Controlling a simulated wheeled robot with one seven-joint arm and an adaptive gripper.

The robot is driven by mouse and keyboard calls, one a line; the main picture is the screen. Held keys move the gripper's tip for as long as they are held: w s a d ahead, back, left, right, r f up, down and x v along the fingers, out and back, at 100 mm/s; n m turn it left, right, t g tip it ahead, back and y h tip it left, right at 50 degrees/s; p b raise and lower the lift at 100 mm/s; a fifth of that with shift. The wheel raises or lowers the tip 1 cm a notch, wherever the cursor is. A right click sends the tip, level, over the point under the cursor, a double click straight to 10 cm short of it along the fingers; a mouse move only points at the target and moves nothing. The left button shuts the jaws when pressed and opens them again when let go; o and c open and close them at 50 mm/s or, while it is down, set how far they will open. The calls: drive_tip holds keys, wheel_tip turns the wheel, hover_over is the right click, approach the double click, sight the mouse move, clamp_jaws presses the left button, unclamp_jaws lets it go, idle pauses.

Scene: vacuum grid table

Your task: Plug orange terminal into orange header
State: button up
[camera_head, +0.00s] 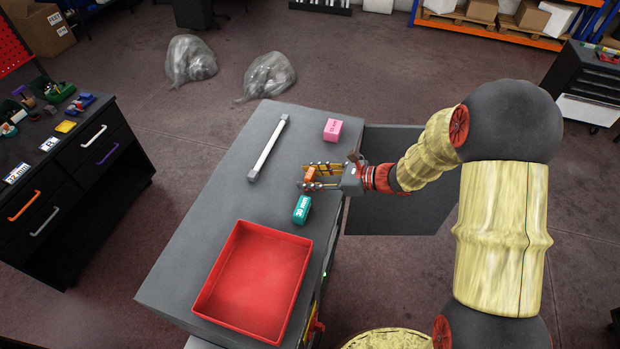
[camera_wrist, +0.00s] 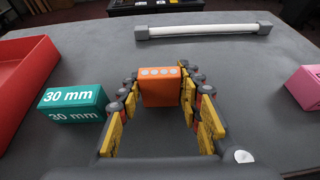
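One orange block (camera_head: 309,173) stands on the grey table, with several grey round dots on its top in the wrist view (camera_wrist: 160,73). I cannot tell whether it is the terminal or the header; no second orange piece shows on this table. My gripper (camera_head: 305,176) reaches in from the right, low over the table. In the wrist view its yellow-padded fingers (camera_wrist: 160,88) stand on either side of the block, very close to its sides. Whether the pads press on it is not clear. The block's lower part is partly hidden by the fingers.
A teal 30 mm block (camera_head: 302,209) lies close beside the gripper. A pink block (camera_head: 332,130) and a white bar with grey ends (camera_head: 268,148) lie farther back. A red open bin (camera_head: 215,268) takes up the table's near end. The left strip of the tabletop is clear.

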drive_tip(key=c, duration=0.5)
drive_tip(key=shift+r, duration=0.1)
